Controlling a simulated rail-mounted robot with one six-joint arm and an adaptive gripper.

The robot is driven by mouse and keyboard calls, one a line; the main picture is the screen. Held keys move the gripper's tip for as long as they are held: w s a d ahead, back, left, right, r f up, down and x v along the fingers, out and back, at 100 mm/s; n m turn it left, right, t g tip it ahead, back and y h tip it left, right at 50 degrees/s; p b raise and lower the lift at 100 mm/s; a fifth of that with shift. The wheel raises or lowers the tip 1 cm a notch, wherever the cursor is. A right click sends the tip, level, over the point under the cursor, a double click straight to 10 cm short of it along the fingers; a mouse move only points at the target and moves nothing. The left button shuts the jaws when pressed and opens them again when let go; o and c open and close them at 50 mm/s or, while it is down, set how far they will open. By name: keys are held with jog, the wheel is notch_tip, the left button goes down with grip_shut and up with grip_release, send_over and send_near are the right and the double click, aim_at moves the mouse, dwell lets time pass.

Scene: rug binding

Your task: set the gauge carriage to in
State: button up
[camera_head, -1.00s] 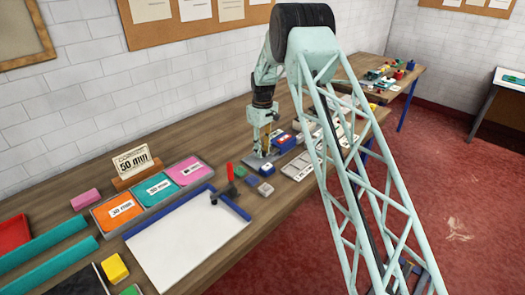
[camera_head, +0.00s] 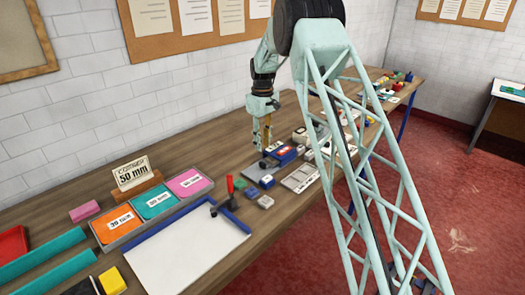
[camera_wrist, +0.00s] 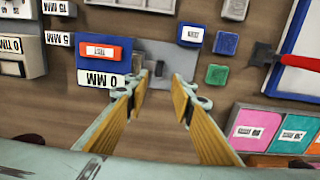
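The gauge is a blue block (camera_wrist: 92,77) with a red TEST label and an upside-down "0 MM" label in the wrist view. It also shows in the head view (camera_head: 285,153). A grey metal plate beside it bears a small grey piece (camera_wrist: 158,69) that looks like the gauge carriage. I cannot read an "in" mark or tell the carriage's exact setting. My gripper (camera_wrist: 160,84) is open and empty, its fingertips apart and pointing at the plate. In the head view my gripper (camera_head: 263,146) hangs just above the gauge; its fingers hide part of the plate.
Small blue (camera_wrist: 226,43) and green (camera_wrist: 217,75) blocks lie right of the plate in the wrist view. A tray of coloured labelled compartments (camera_head: 152,204) lies left. Grey devices crowd the gauge's other side.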

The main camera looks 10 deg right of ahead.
jog(key=shift+r, duration=0.7)
jog(key=shift+c, duration=0.5)
jog(key=shift+a, duration=0.1)
jog(key=c, duration=0.5)
jog(key=shift+s+a+f+n, duration=0.1)
jog(key=shift+s+n, duration=0.05)
jog(key=shift+n, duration=0.15)
grip_shut()
jog(key=s+a+n+t+h+b, duration=0.1)
jog(key=s+a+n, duration=0.2)
jog(key=n, duration=0.5)
jog(key=s+a+f+n+t+h+b, duration=0.1)
jog(key=s+a+n+h, duration=0.1)
jog(key=a+n, duration=0.3)
jog(key=shift+s+a+n+t+h, duration=0.3)
jog(key=shift+s+n, duration=0.15)
jog(key=shift+n, duration=1.75)
jog(key=shift+f, duration=0.1)
